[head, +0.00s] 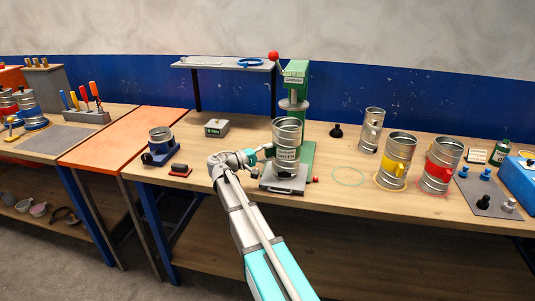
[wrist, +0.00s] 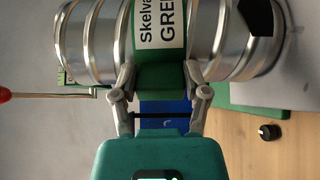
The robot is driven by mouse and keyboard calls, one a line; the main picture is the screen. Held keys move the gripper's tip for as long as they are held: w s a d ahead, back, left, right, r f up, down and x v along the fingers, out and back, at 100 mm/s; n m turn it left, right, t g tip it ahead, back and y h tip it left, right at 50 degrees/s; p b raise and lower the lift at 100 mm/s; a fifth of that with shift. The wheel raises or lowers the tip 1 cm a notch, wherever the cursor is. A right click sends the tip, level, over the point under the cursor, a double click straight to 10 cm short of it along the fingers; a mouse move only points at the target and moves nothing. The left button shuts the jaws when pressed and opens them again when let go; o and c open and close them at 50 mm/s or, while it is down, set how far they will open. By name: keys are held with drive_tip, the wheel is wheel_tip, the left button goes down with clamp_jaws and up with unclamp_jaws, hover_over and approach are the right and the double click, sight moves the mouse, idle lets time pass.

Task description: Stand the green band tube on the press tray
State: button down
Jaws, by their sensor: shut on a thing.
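The green band tube (head: 288,128) is a ribbed metal duct with a green label band, upright in the head view. My gripper (head: 264,154) reaches it from the left and is shut on its green band. In the wrist view the tube (wrist: 98,40) fills the top, with my gripper (wrist: 162,88) pinching the band below its printed label. The grey press tray (head: 283,185) lies directly under the tube, at the foot of the green press (head: 295,95). I cannot tell whether the tube's bottom touches the tray or hangs slightly above it.
The press's red lever knob (head: 273,57) is above the tube. An empty green ring (head: 348,185) is marked on the bench to the right. Beyond it are a plain tube (head: 371,128), a yellow band tube (head: 397,155) and a red band tube (head: 438,165). A blue clamp (head: 160,148) stands left.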

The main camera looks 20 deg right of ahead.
drive_tip(key=shift+f+b, duration=0.85)
drive_tip(key=shift+f, duration=0.05)
unclamp_jaws()
idle(0.4)
drive_tip(key=a, duration=0.7)
drive_tip(key=shift+s+a, duration=0.25)
idle(0.8)
